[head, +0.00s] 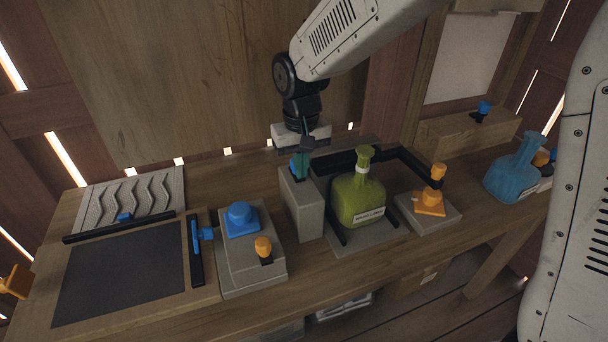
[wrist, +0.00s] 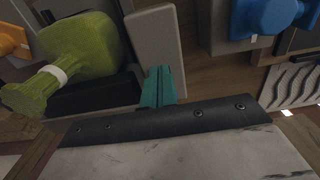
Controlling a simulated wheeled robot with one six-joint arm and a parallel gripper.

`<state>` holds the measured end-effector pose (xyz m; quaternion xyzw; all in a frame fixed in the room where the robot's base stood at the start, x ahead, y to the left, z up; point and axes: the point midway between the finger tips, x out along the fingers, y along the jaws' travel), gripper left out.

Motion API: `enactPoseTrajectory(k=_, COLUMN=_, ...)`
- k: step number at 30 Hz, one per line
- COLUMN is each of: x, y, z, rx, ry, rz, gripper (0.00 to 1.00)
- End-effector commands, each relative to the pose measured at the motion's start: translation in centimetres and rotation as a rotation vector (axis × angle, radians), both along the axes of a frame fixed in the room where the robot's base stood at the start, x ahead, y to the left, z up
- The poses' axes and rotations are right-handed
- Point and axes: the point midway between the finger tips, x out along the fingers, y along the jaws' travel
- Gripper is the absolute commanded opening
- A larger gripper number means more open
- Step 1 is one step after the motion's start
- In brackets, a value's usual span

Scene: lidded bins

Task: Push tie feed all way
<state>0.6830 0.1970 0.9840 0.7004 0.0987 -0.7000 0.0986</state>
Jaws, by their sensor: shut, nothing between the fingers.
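No part is readably labelled as the tie feed, so I cannot tell for sure which it is. My gripper (head: 302,168) is shut, its teal fingers pointing down at the top of a narrow grey block (head: 302,205). A small blue part (head: 293,168) shows beside the fingers there; whether they touch is unclear. The green bottle (head: 358,198), with a pale band on its neck, stands upright right of the block. In the wrist view my closed fingers (wrist: 158,88) are near the end of the grey block (wrist: 158,42), with the bottle (wrist: 82,52) to the left.
A blue knob (head: 241,219) and an orange knob (head: 263,246) sit on a stepped grey block. A blue slider (head: 205,235) is on a black rail by a dark panel (head: 122,272). An orange lever (head: 430,200) and a blue bottle (head: 512,172) stand right.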

Motion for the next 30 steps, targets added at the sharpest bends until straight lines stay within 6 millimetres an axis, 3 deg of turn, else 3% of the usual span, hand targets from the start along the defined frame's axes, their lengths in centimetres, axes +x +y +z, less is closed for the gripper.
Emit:
enactPoseTrajectory(k=8, x=-0.7, y=-0.2, z=0.2, rx=0.000, ry=0.000, rz=0.000, gripper=0.00)
enactPoseTrajectory(k=30, x=-0.7, y=-0.2, z=6.0, rx=0.000, ry=0.000, rz=0.000, gripper=0.00)
